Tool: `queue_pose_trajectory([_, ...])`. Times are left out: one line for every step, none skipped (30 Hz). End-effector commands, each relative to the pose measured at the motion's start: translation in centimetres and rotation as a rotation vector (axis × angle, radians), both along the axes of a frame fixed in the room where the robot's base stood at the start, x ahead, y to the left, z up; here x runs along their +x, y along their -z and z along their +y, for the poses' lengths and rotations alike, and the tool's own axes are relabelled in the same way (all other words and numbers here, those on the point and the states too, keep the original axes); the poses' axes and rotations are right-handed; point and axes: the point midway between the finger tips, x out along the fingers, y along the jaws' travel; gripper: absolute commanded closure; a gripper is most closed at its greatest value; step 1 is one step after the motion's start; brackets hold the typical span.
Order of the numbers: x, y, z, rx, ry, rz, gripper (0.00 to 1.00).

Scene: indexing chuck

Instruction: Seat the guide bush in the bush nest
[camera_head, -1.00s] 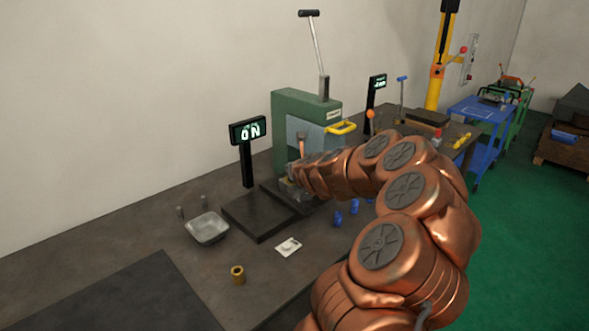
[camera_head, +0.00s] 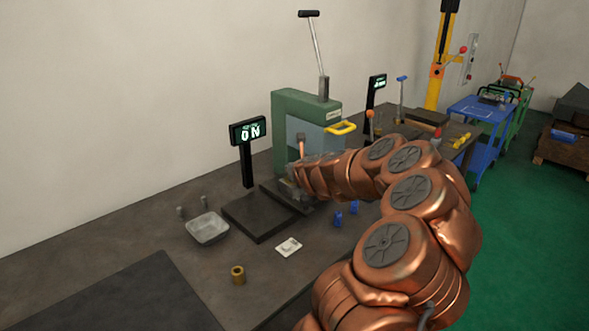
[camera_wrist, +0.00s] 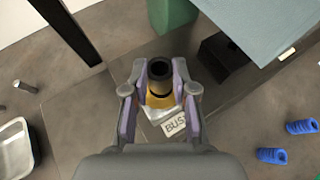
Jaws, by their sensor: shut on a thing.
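My gripper (camera_wrist: 159,98) has its two fingers on either side of a dark hollow cylinder, which looks like the guide bush (camera_wrist: 160,70), held upright with its open end facing the wrist camera. Just below the bush is a yellow part (camera_wrist: 160,100) on a pale block with a label reading "BUS", which looks like the bush nest (camera_wrist: 174,126). The bush's lower end is hidden, so I cannot tell whether it is in the nest. In the head view my gripper (camera_head: 291,187) is in front of the green press, and bush and nest are largely hidden.
The green press (camera_head: 290,105) stands close behind my gripper. A brass bush (camera_head: 238,275), a metal tray (camera_head: 207,228), a white plate (camera_head: 289,247) and a dark scale-like platform (camera_head: 258,218) are on the bench.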

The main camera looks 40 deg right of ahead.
Motion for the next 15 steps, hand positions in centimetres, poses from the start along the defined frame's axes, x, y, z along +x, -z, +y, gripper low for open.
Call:
queue_pose_trajectory([0.01,-0.10,0.01,0.001,0.000,0.000,1.00])
queue_pose_trajectory([0.00,-0.08,-0.01,0.000,0.000,0.000,1.00])
queue_pose_trajectory([-0.01,-0.04,-0.02,0.000,0.000,0.000,1.00])
queue_pose_trajectory([-0.01,-0.02,-0.01,0.000,0.000,0.000,1.00])
queue_pose_trajectory([-0.01,-0.02,-0.01,0.000,0.000,0.000,1.00])
queue_pose_trajectory([0.00,-0.03,-0.01,0.000,0.000,0.000,1.00])
queue_pose_trajectory([0.00,-0.03,-0.01,0.000,0.000,0.000,1.00])
queue_pose_trajectory([0.00,-0.02,0.00,0.000,0.000,0.000,1.00])
queue_pose_trajectory([0.00,0.00,0.00,0.000,0.000,0.000,1.00])
queue_pose_trajectory([0.00,0.02,0.00,0.000,0.000,0.000,1.00])
queue_pose_trajectory([0.00,0.04,0.00,0.000,0.000,0.000,1.00])
queue_pose_trajectory([0.00,0.10,0.00,0.001,0.000,0.000,1.00])
queue_pose_trajectory([0.00,0.14,0.00,0.001,0.000,0.000,1.00])
queue_pose_trajectory([0.00,0.20,0.00,0.001,0.000,0.000,1.00])
queue_pose_trajectory([0.00,0.28,0.00,0.001,0.000,0.000,1.00])
